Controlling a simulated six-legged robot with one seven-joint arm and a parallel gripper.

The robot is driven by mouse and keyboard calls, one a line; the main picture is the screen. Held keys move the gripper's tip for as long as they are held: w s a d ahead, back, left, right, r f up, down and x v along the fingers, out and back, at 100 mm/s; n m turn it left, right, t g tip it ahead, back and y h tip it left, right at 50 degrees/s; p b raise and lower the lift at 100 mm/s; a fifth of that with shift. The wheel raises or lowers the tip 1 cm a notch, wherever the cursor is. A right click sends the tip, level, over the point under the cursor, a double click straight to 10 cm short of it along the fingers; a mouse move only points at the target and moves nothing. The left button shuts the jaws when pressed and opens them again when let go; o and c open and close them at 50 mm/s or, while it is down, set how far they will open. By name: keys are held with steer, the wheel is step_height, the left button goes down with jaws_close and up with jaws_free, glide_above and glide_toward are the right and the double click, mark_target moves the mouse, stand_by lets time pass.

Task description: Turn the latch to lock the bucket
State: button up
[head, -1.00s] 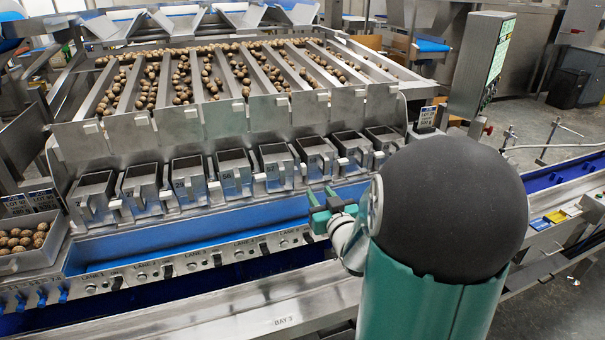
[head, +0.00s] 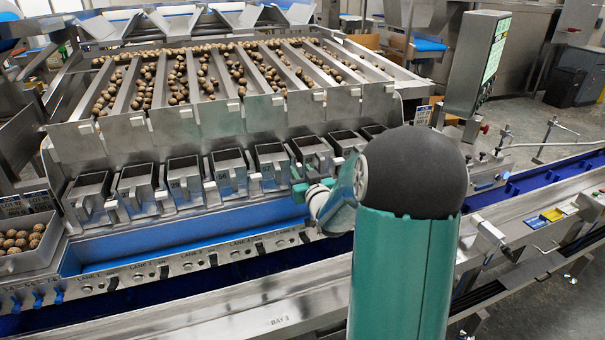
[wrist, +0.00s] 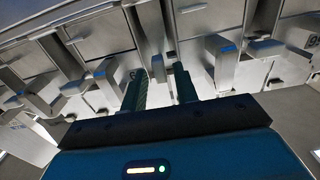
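A row of steel buckets with handle-like latches on their fronts runs across the head view; one bucket (head: 272,163) is just left of my gripper (head: 300,190). My gripper is close to the bucket fronts, partly hidden by my arm. In the wrist view, my gripper (wrist: 160,72) has its two green fingers apart, pointing at the fronts. A narrow metal part (wrist: 157,66) shows between the fingertips; I cannot tell whether they touch it. A blue-tipped latch (wrist: 225,62) stands to the right and another (wrist: 105,75) to the left.
A blue trough (head: 180,245) and a lane panel with switches (head: 190,262) run below the buckets. Chutes of brown nuts (head: 180,75) slope above. A steel rail (head: 250,310) is in front. A screen post (head: 478,65) stands at the right.

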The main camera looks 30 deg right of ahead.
jaws_close()
steer(key=shift+n, duration=0.3)
steer(key=n, duration=0.3)
steer(key=shift+a, duration=0.1)
steer(key=n, duration=0.4)
steer(key=shift+w, duration=0.1)
steer(key=n, duration=0.5)
steer(key=shift+f, duration=0.1)
steer(key=n, duration=0.5)
steer(key=shift+n, duration=0.3)
